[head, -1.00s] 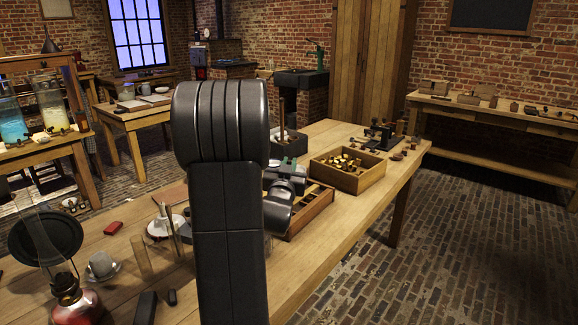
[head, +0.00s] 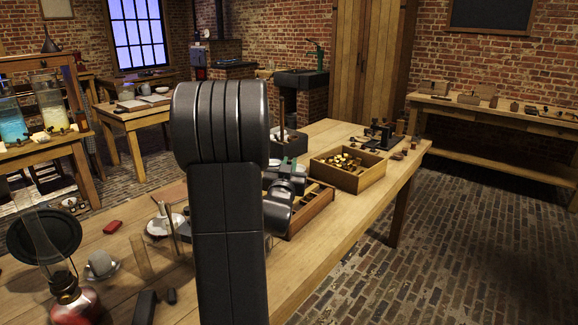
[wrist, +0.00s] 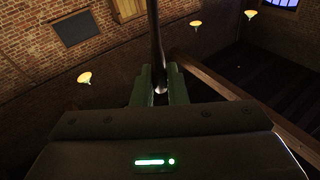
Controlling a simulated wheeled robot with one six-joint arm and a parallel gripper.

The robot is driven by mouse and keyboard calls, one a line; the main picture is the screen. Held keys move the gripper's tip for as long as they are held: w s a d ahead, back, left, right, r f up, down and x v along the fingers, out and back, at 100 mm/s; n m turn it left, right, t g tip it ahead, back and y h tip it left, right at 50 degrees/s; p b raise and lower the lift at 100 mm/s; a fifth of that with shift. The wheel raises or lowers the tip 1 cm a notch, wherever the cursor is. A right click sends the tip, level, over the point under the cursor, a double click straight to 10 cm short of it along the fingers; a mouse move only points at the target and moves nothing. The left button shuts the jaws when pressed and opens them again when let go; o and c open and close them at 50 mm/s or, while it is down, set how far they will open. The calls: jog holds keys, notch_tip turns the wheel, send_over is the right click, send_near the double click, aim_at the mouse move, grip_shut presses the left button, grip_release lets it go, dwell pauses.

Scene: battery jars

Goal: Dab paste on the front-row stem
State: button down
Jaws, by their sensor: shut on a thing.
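My gripper (wrist: 158,88) has green fingers and is shut on a thin dark rod (wrist: 156,45), which stands up between the fingertips in the wrist view. In the head view the rod (head: 282,105) shows upright above the table, just right of my arm. The gripper hangs over a wooden compartment tray (head: 318,212), partly covering it. A white saucer (head: 157,229) with something on it lies left of my arm. I cannot make out a front-row stem or the paste; my arm hides part of the table.
An open wooden box (head: 366,182) of small brass and dark pieces stands right of the tray. A dark instrument (head: 380,136) is at the table's far end. A red lamp (head: 75,302), a cup (head: 101,262) and a red block (head: 113,227) stand at left.

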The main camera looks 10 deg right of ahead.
jog(key=shift+r, duration=0.1)
dwell(0.5)
jog(key=shift+r+p, duration=1.15)
jog(key=shift+r, duration=1.3)
jog(key=shift+f, duration=0.1)
